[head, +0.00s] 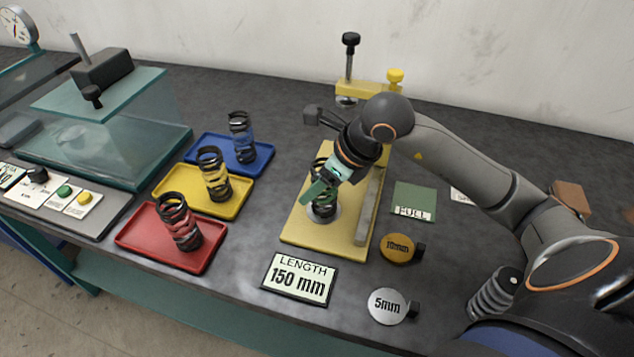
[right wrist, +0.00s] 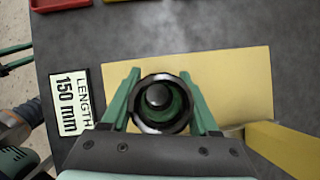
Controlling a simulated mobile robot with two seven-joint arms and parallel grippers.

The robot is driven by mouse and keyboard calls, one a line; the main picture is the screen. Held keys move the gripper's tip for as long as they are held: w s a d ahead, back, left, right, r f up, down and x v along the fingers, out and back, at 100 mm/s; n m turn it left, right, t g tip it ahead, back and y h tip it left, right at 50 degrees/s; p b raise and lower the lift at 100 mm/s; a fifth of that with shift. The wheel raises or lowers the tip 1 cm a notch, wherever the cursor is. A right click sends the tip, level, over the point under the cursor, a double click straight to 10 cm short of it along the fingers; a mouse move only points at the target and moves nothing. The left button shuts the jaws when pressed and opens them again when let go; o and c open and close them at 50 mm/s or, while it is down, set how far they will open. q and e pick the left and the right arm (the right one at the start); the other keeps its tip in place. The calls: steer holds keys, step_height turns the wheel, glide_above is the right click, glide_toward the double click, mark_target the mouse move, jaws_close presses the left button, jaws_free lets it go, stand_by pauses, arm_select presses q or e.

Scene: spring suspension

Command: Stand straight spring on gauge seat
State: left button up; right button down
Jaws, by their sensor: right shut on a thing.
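The spring looks about upright. I cannot tell whether its lower end rests on the seat.
Springs stand on blue (head: 263,158), yellow (head: 240,204) and red (head: 131,239) trays to the left. A "LENGTH 150 mm" sign (head: 299,279) lies in front of the gauge. 10mm (head: 397,248) and 5mm (head: 386,306) discs lie right. A clear-walled tester (head: 115,130) stands far left.

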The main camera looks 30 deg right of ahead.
steer(key=shift+c, duration=0.7)
jaws_free()
steer(key=shift+f, duration=0.1)
steer(key=shift+r, duration=0.2)
steer(key=v, duration=1.2)
